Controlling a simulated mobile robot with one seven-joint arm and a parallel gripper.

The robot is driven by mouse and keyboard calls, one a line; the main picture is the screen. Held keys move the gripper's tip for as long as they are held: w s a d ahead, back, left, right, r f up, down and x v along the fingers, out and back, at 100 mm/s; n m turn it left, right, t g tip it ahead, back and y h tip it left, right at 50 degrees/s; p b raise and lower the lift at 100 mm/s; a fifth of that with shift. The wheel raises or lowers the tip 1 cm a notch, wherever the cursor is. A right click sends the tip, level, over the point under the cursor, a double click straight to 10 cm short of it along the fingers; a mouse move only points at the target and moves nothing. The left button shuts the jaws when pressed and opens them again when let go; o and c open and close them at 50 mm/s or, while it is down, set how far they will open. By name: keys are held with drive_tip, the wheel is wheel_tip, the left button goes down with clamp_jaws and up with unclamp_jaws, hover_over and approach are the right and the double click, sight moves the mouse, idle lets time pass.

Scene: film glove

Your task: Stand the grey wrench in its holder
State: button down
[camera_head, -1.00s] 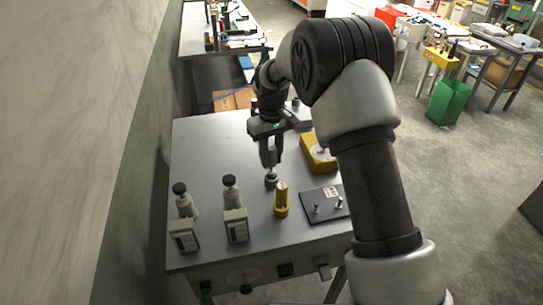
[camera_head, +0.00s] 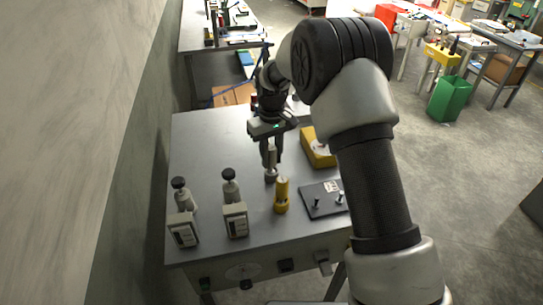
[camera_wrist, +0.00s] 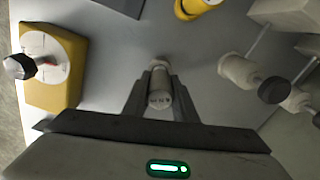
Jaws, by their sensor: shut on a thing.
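My gripper (camera_head: 271,164) points down over the middle of the metal table. It is shut on a light grey cylinder, which I take for the grey wrench (camera_wrist: 159,92). In the wrist view the cylinder lies between both fingers, with a printed near end. A wider, darker grey round part (camera_head: 271,176) shows below the fingers. I cannot tell whether it belongs to the wrench or is a separate holder, or whether it touches the table. A yellow cylinder (camera_head: 281,196) stands just in front of the gripper. No holder is clearly recognisable.
Two black-knobbed grey tools (camera_head: 184,197) (camera_head: 230,187) stand at left behind white display boxes (camera_head: 183,231) (camera_head: 235,220). A dark plate (camera_head: 325,199) with pegs lies at right. A yellow box (camera_head: 318,148) stands behind it. A wall borders the left; the table's back left is clear.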

drive_tip(key=shift+f, duration=0.4)
drive_tip(key=c, duration=1.4)
unclamp_jaws()
drive_tip(key=shift+o, duration=0.2)
wheel_tip(320, 180, up, 18)
drive_tip(key=shift+f, duration=0.25)
